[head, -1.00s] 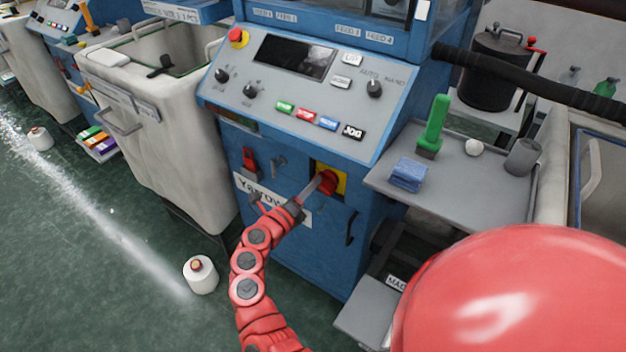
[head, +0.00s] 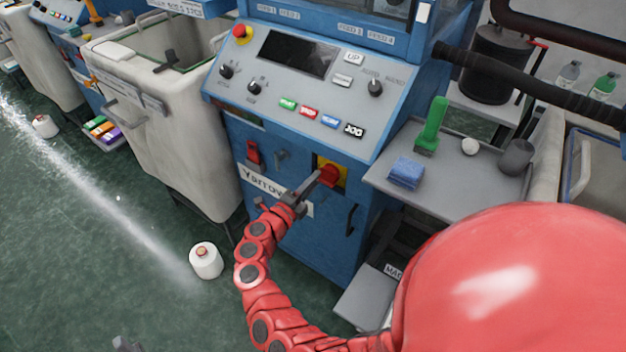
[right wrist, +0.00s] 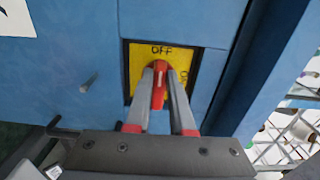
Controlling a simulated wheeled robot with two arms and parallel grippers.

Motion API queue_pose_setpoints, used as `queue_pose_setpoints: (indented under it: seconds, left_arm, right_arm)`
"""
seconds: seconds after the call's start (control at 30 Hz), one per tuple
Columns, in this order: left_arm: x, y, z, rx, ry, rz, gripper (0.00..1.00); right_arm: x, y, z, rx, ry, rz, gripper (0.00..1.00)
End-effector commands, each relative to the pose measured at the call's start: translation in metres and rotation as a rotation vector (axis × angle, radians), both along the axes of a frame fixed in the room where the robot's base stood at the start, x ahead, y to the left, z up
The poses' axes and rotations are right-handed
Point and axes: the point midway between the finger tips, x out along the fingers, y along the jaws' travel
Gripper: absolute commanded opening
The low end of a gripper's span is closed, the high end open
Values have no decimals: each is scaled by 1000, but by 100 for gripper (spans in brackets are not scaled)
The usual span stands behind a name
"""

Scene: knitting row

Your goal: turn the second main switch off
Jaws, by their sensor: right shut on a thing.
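The main switch is a red rotary handle (right wrist: 159,80) on a yellow plate (right wrist: 195,58), low on the blue machine's front. In the right wrist view, OFF is printed above the handle and ON to its right. The handle stands nearly upright, its top towards OFF. My right gripper (right wrist: 162,98) is shut on the handle, one finger on each side. The head view also shows the right gripper (head: 325,178) at the red handle, partly covering it. A small grey piece at the bottom left of the head view (head: 125,343) looks like my left gripper; its fingers cannot be made out.
A sloped control panel (head: 300,85) sits above the switch. A grey shelf (head: 455,185) to the right bears a green-handled brush (head: 432,125) and a blue cloth (head: 406,173). A white bin (head: 165,125) stands left. A yarn cone (head: 206,261) stands on the floor.

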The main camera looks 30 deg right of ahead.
Motion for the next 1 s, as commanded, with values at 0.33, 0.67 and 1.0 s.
queue_pose_setpoints:
  seconds: [0.33, 0.67, 1.0]
  left_arm:
    - [0, 0, 0, 0, 0, 0, 50]
    - [0, 0, 0, 0, 0, 0, 50]
    - [0, 0, -2, 0, 0, 0, 50]
  right_arm:
    - [0, 0, 0, -2, 4, -1, 0]
    - [0, 0, 0, -1, 3, 0, 51]
    - [-7, 19, -2, 3, 3, 3, 51]
